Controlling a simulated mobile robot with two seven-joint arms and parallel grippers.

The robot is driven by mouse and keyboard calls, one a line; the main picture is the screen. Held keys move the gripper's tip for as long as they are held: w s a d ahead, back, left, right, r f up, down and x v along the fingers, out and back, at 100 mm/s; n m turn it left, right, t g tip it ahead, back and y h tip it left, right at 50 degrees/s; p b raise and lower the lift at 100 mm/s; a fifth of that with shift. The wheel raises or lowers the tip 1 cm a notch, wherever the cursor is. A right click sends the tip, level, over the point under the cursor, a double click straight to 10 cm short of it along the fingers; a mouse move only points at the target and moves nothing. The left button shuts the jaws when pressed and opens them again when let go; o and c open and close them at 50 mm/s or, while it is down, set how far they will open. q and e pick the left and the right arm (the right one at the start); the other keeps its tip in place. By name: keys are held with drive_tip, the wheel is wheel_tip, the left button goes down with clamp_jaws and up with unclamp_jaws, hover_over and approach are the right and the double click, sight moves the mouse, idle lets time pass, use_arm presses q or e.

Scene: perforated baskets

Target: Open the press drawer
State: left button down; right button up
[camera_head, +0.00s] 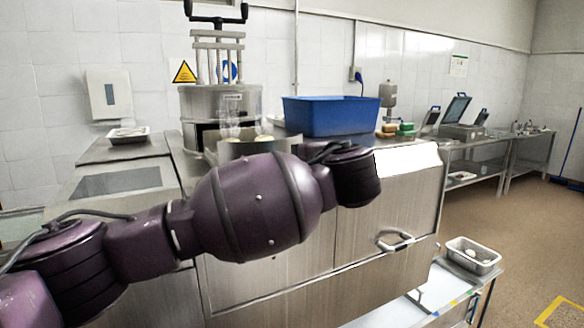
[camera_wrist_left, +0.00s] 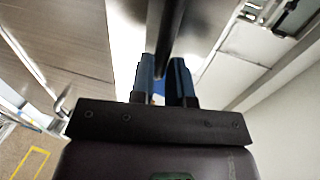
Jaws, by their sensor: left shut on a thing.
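The press (camera_head: 220,100) is a round steel drum with a black T-shaped crank on top, on the counter at the back. A dark opening (camera_head: 207,133) shows low in its front. A metal box-like part (camera_head: 258,147), which looks like the drawer, stands in front of it. My purple left arm covers its lower part. My left gripper (camera_wrist_left: 164,78) is shut on a dark bar (camera_wrist_left: 169,32), seen in the left wrist view. That the bar is the drawer's handle I cannot tell for sure. In the head view the fingers are hidden behind the wrist.
A blue bin (camera_head: 330,116) stands right of the press. A steel cabinet with a handle (camera_head: 395,240) is below the counter. A small tray (camera_head: 473,256) sits on a low table at right. A white dish (camera_head: 128,135) lies at left.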

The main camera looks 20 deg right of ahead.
use_arm(q)
drive_tip(key=shift+s+d+f, duration=0.1)
drive_tip(key=shift+s+f, duration=0.05)
drive_tip(key=shift+f, duration=0.1)
drive_tip(key=c, duration=1.5)
unclamp_jaws()
drive_tip(key=o, duration=0.4)
drive_tip(key=shift+s+r, duration=0.15)
drive_tip(key=shift+s, duration=0.1)
drive_tip(key=shift+w, duration=0.15)
drive_tip(key=shift+b+v, duration=0.45)
drive_tip(key=shift+v, duration=3.35)
